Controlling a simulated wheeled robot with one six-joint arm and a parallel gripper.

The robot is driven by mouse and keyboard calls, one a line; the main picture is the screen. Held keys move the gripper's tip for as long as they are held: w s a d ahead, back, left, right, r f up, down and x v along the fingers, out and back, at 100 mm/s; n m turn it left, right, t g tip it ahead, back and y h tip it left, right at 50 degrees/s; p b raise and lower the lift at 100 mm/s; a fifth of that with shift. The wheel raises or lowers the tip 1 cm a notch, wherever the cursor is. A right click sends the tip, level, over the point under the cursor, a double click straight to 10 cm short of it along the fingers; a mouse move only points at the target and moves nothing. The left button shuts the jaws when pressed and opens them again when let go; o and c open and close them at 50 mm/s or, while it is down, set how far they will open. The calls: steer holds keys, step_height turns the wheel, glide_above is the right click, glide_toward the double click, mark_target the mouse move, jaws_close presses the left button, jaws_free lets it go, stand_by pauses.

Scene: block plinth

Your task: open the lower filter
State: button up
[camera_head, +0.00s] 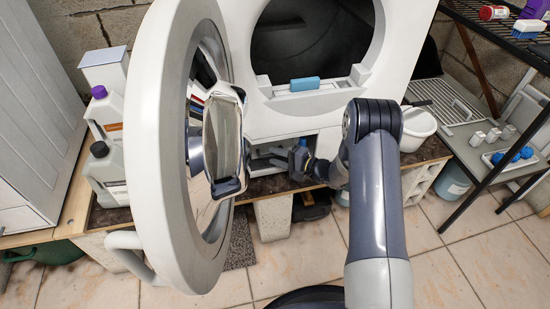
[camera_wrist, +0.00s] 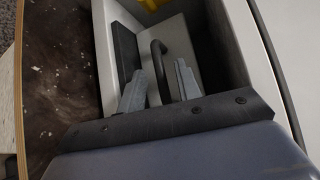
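The white front-loading machine (camera_head: 290,118) stands on a bench, with a small open recess (camera_head: 262,160) low in its front. In the wrist view the recess holds a pale filter front (camera_wrist: 182,38) with a black curved handle (camera_wrist: 160,66). My gripper (camera_head: 292,160) is at the recess; its two grey fingers also show in the wrist view (camera_wrist: 160,88). The fingers are apart, one on each side of the handle, with a visible gap to it. A dark flat piece (camera_wrist: 126,52) lies beside the left finger. My arm and gripper hide part of the recess in the head view.
The big round door (camera_head: 165,130) hangs open to the left of my arm, close to it. A light blue item (camera_head: 305,84) sits at the drum opening's lower rim. The bench top (camera_wrist: 62,100) borders the recess.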

steer(key=shift+w+a+f, duration=0.1)
steer(key=shift+w+a, duration=0.15)
steer(key=shift+a, duration=0.15)
jaws_close()
stand_by(0.4)
